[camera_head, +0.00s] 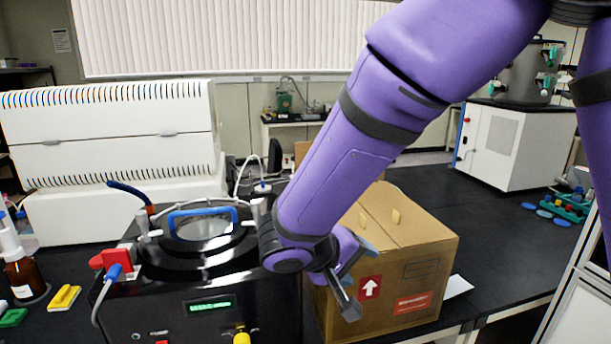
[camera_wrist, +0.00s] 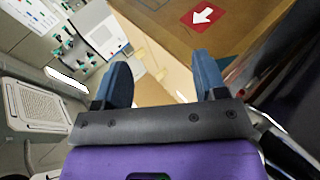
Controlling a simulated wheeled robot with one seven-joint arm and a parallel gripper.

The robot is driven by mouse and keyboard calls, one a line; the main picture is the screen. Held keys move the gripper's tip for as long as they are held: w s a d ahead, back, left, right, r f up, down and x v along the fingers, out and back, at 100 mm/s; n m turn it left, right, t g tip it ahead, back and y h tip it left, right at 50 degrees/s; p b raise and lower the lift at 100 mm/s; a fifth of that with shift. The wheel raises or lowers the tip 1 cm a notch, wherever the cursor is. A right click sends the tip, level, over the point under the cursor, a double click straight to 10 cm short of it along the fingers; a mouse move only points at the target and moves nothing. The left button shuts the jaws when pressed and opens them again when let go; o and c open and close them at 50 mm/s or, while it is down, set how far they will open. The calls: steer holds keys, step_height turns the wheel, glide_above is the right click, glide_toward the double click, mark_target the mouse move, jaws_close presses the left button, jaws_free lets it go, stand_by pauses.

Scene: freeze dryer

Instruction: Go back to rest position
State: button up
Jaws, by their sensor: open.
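My gripper (camera_head: 350,280) hangs at the end of my purple arm, in front of the cardboard box and to the right of the black machine. In the wrist view my gripper (camera_wrist: 162,82) shows two blue-grey fingers spread apart with nothing between them. The freeze dryer appears to be the black machine (camera_head: 170,312) with a green display, a round lid and a blue handle (camera_head: 203,212). My arm hides part of the machine's right side and part of the box.
The cardboard box (camera_head: 425,260) stands close behind my gripper; it also shows in the wrist view (camera_wrist: 235,25). A white instrument (camera_head: 110,150) stands at the left. A white freeze-dryer-like unit (camera_head: 515,145) stands at the back right. The black bench (camera_head: 475,215) has clear room right of the box.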

steer(key=s+d+r+m+g+y, duration=0.2)
steer(key=s+d+r, duration=0.25)
steer(key=d, duration=0.35)
steer(key=s+d+r+m+g+y, duration=0.1)
steer(key=s+d+r+g+y, duration=0.15)
steer(key=d+r, duration=0.45)
steer(key=s+d+r+t+y, duration=0.2)
steer(key=s+d, duration=0.1)
steer(key=s, duration=0.2)
steer(key=s+d+r+m+t+y, duration=0.1)
steer(key=s+d+r+t+y, duration=0.1)
steer(key=s, duration=0.4)
steer(key=shift+d+r, duration=0.25)
steer(key=shift+d, duration=0.4)
steer(key=shift+s+a+y, duration=0.1)
steer(key=shift+y, duration=0.15)
